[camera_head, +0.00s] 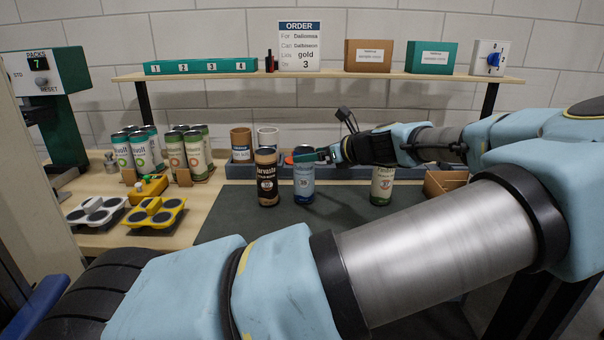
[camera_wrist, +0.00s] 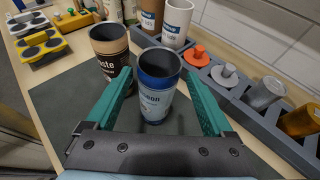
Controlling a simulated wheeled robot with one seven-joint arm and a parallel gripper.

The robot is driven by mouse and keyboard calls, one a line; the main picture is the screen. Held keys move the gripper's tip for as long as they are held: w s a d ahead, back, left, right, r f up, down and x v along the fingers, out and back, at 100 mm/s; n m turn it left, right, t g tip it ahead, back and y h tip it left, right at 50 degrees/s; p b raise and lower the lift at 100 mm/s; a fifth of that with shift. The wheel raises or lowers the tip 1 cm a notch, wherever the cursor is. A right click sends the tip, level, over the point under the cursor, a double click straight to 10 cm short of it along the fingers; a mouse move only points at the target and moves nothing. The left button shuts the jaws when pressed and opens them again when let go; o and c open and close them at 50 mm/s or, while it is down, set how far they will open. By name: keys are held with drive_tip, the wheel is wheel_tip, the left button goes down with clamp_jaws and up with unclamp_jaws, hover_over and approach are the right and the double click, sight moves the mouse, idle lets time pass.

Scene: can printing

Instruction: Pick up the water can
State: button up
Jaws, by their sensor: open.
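A pale blue can with a dark blue rim (camera_head: 304,182) stands upright on the dark mat, open at the top. I take it to be the water can; its small label is only partly readable. In the wrist view the same can (camera_wrist: 156,98) stands between the two green fingers of my gripper (camera_wrist: 159,80). My gripper is open, one finger on each side, with a visible gap to each side of the can. In the head view my gripper (camera_head: 312,156) reaches in from the right at the can's upper part and hides some of it.
A whitish can (camera_head: 382,187) stands to the right, partly behind my arm. A grey rack (camera_wrist: 232,93) behind holds orange, grey, silver and gold pieces. The dark mat (camera_head: 240,222) in front is clear.

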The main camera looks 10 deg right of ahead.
drive_tip(key=p+x, duration=0.2)
drive_tip(key=x, duration=0.4)
drive_tip(key=shift+w+a, duration=0.2)
drive_tip(key=shift+a, duration=0.05)
drive_tip(key=shift+f, duration=0.15)
drive_tip(key=c, duration=1.1)
